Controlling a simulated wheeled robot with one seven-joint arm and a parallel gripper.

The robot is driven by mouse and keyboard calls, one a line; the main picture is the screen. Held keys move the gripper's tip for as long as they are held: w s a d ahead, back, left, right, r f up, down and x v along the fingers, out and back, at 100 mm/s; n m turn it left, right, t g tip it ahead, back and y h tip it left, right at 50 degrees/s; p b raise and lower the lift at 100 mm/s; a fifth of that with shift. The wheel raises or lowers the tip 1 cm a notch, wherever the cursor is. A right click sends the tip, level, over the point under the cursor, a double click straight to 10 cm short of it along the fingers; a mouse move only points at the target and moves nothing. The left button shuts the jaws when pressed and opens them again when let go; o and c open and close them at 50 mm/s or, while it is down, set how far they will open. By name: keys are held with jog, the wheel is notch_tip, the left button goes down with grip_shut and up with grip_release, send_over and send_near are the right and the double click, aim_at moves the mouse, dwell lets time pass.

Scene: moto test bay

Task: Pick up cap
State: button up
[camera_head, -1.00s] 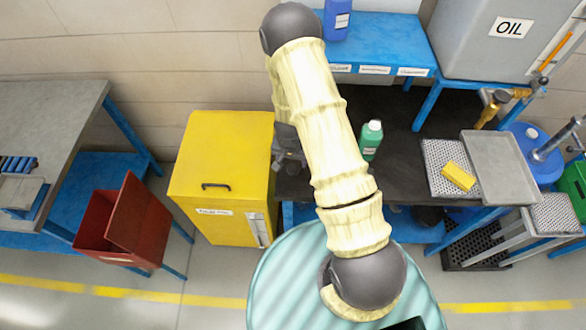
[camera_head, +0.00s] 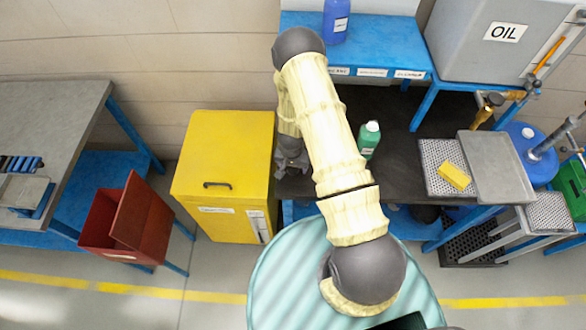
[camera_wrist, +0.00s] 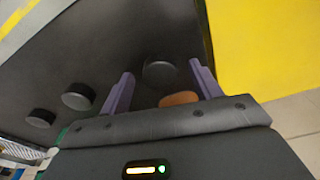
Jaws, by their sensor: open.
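Several round, flat caps lie on the dark bench top in the wrist view. One black cap (camera_wrist: 160,72) and one orange-brown cap (camera_wrist: 180,98) lie in the gap between my fingers as seen there. The orange-brown one is partly hidden by the gripper body. Two more black caps, a middle one (camera_wrist: 78,97) and a far left one (camera_wrist: 41,118), lie left of my left finger. My gripper (camera_wrist: 162,83) is open, with nothing held between its purple fingers. In the head view my gripper (camera_head: 291,167) is over the bench's left end, and the caps cannot be made out there.
A yellow cabinet (camera_head: 222,165) stands close left of the gripper. A green bottle (camera_head: 368,140) stands on the dark bench (camera_head: 400,165) to the right. A grey tray (camera_head: 497,167) and a yellow block (camera_head: 453,176) are farther right. A red bin (camera_head: 125,225) is at the left.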

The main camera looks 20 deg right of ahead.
aim_at(293, 168)
jog(key=c, duration=1)
notch_tip(293, 168, up, 10)
jog(key=b, duration=0.3)
dwell(0.6)
